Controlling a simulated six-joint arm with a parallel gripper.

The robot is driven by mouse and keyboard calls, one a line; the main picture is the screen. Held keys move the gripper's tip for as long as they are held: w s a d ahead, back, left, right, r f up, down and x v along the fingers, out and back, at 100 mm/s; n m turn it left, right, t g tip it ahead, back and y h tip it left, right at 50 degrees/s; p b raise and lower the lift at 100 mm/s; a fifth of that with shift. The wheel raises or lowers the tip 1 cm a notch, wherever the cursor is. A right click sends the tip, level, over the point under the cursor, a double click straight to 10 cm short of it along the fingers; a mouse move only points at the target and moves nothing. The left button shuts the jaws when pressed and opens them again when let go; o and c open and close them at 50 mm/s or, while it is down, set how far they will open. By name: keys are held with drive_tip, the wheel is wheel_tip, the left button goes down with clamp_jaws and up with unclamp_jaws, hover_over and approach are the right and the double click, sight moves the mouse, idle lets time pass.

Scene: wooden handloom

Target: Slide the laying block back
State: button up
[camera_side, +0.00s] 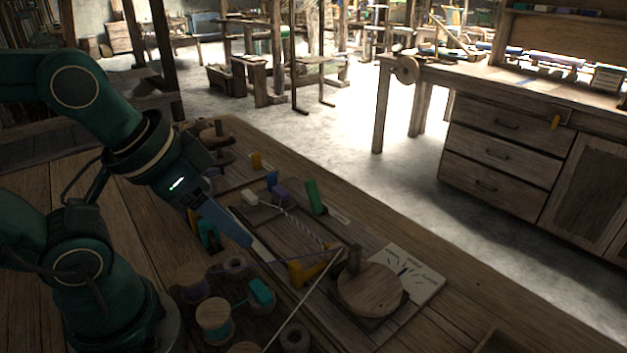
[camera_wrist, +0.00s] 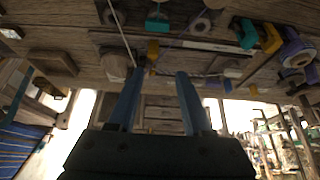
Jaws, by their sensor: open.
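My gripper (camera_side: 258,252) reaches down from the left over the wooden board, its blue fingers apart with nothing between them. In the wrist view its two fingers (camera_wrist: 158,76) are spread. An orange-yellow block (camera_side: 306,271) stands on the board, right of the fingertips and apart from them; it may be the laying block, but I cannot be sure. A yellow block also shows in the wrist view (camera_wrist: 153,50), above the fingertips. A twisted pale cord (camera_side: 290,222) runs along the board, and strands pass close to the orange-yellow block. The cord's exact contact with the block is unclear.
A wooden disc with an upright peg (camera_side: 370,289) stands right of the block, beside a white dial card (camera_side: 424,276). Spools (camera_side: 213,317) and a teal piece (camera_side: 262,291) crowd the front. The table's right side is mostly clear.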

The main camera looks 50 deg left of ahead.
drive_tip(key=shift+o, duration=0.3)
drive_tip(key=shift+o, duration=0.5)
drive_tip(key=g, duration=0.4)
hover_over(295, 264)
drive_tip(key=f, duration=0.3)
drive_tip(key=shift+s+a+f, duration=0.1)
drive_tip(key=shift+a+f, duration=0.1)
drive_tip(key=shift+f, duration=0.15)
drive_tip(key=f, duration=0.1)
drive_tip(key=f+g, duration=0.1)
drive_tip(key=f, duration=0.1)
drive_tip(key=shift+w+d+f, duration=0.2)
drive_tip(key=shift+w+f, duration=0.05)
drive_tip(key=shift+s+f+g, duration=0.15)
drive_tip(key=shift+f+g, duration=0.15)
drive_tip(key=shift+f, duration=2.5)
